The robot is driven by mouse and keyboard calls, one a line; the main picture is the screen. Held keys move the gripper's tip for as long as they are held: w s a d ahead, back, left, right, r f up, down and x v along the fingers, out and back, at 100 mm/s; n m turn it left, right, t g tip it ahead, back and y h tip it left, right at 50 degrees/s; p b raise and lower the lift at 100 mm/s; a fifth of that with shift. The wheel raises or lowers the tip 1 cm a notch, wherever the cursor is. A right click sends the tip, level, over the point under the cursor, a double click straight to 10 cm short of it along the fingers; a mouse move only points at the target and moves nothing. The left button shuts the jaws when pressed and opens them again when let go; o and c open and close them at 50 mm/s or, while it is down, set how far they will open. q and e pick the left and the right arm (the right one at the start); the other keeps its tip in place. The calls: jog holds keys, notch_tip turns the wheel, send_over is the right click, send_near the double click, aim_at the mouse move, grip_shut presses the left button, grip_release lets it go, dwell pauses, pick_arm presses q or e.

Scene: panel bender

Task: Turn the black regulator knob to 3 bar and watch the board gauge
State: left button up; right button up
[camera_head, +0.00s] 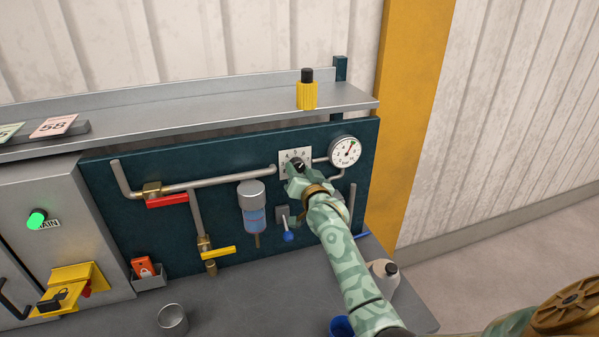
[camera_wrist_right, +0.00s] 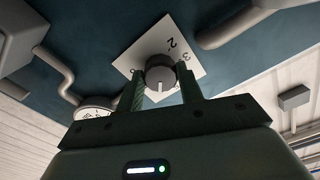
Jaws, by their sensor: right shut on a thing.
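The black regulator knob (camera_head: 299,163) sits on a white numbered scale plate (camera_head: 285,156) on the dark teal board. My right gripper (camera_head: 297,170) is at the knob and hides part of it. In the right wrist view the knob (camera_wrist_right: 160,70) is between the two fingers of my right gripper (camera_wrist_right: 160,90), which is shut on it. My left gripper is not in view.
A shelf (camera_head: 200,113) with a yellow, black-topped item (camera_head: 307,92) runs above the board. Pipes, a red lever (camera_head: 167,201), a yellow lever (camera_head: 218,253) and a filter bowl (camera_head: 254,218) are left of my arm. A bottle (camera_head: 385,278) stands close beside my forearm.

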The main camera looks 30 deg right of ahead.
jog(key=n+p, duration=0.2)
jog(key=n, duration=0.5)
jog(key=shift+p, duration=0.35)
jog(key=n, duration=0.3)
jog(key=shift+d+n, duration=0.1)
jog(key=shift+n, duration=0.3)
jog(key=n, duration=0.6)
jog(key=shift+d, duration=0.1)
jog(key=n, duration=0.6)
jog(key=shift+n, duration=0.4)
jog(key=o, duration=1)
